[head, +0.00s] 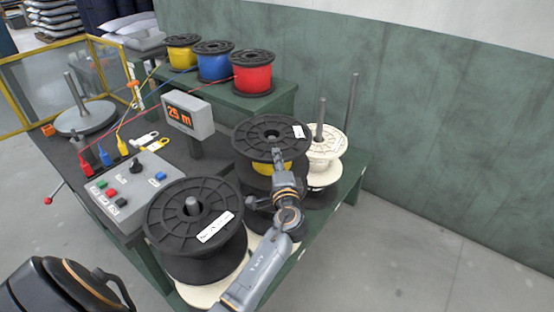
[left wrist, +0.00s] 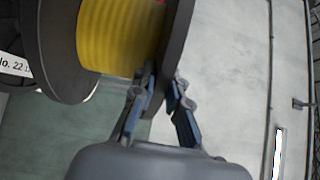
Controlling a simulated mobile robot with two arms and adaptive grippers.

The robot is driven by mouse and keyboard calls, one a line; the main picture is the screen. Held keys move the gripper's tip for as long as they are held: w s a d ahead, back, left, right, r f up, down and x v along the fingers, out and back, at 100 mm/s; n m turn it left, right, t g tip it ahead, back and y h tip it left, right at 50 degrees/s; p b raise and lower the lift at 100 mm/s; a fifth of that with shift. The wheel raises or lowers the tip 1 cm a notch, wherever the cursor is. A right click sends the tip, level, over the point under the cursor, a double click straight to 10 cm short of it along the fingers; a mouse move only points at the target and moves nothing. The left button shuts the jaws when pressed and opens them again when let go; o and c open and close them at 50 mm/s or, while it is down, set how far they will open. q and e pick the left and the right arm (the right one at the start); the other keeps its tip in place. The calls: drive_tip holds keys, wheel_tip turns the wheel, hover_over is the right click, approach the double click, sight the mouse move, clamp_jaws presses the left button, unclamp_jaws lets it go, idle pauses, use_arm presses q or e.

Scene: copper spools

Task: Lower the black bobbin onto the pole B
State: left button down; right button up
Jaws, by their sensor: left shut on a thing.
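The black bobbin (head: 254,143) has black flanges and a yellow winding. My left gripper (head: 279,160) is shut on the rim of one flange. In the left wrist view the fingers (left wrist: 157,92) pinch the flange edge beside the yellow winding (left wrist: 110,38). In the head view the bobbin is roughly level, at the right part of the bench, between a large black spool and a white spool. Its centre hole shows, but what lies under it is hidden. I cannot read which is pole B.
The large black spool (head: 173,225) sits on a pole at the front. The white spool (head: 326,142) stands close on the right. A length display (head: 188,119) and control panel (head: 128,188) are left. Yellow, blue and red spools (head: 253,76) stand on a rear shelf.

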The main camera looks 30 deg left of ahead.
use_arm(q)
drive_tip(key=shift+f+b, duration=2.65)
drive_tip(key=shift+f, duration=0.15)
drive_tip(key=shift+d+f+b, duration=0.1)
drive_tip(key=shift+f+b, duration=0.25)
drive_tip(key=shift+b, duration=0.1)
drive_tip(key=c, duration=1.3)
unclamp_jaws()
drive_tip(key=shift+s, duration=0.1)
drive_tip(key=shift+s+f, duration=0.1)
drive_tip(key=shift+f, duration=0.3)
drive_tip(key=v, duration=1.2)
drive_tip(key=shift+r, duration=0.3)
